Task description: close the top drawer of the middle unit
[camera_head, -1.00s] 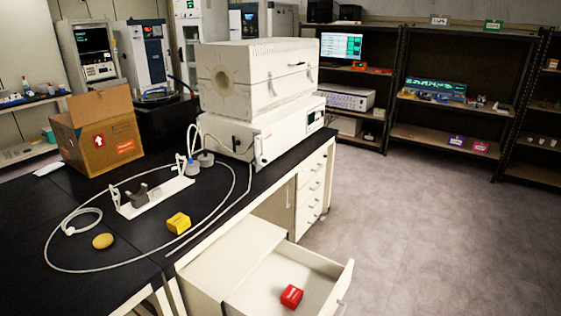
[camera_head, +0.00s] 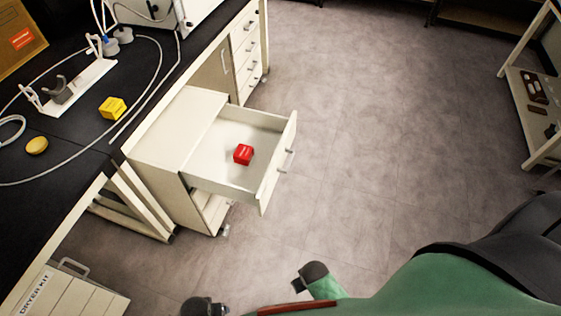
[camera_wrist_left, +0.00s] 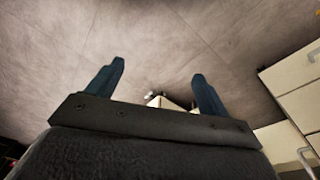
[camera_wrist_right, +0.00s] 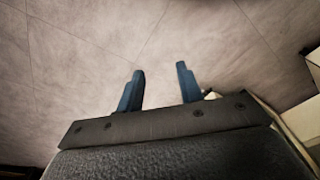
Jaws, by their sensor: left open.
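In the head view the middle unit (camera_head: 170,158), a white cabinet under the black bench, has its top drawer pulled well out to the right. The drawer front (camera_head: 279,165) carries a metal handle (camera_head: 286,161). A red box (camera_head: 243,154) lies inside the drawer. My left gripper (camera_wrist_left: 159,72) is open and empty over the floor in the left wrist view. My right gripper (camera_wrist_right: 160,80) shows a narrower gap between its fingers in the right wrist view, also empty. Neither gripper touches the drawer; their fingers are not clear in the head view.
A yellow box (camera_head: 112,108), a yellow oval object (camera_head: 37,145) and a white cable lie on the bench (camera_head: 88,155). Another drawer unit (camera_head: 245,52) stands farther back; a labelled one (camera_head: 75,293) is at lower left. The floor (camera_head: 380,130) right of the open drawer is clear.

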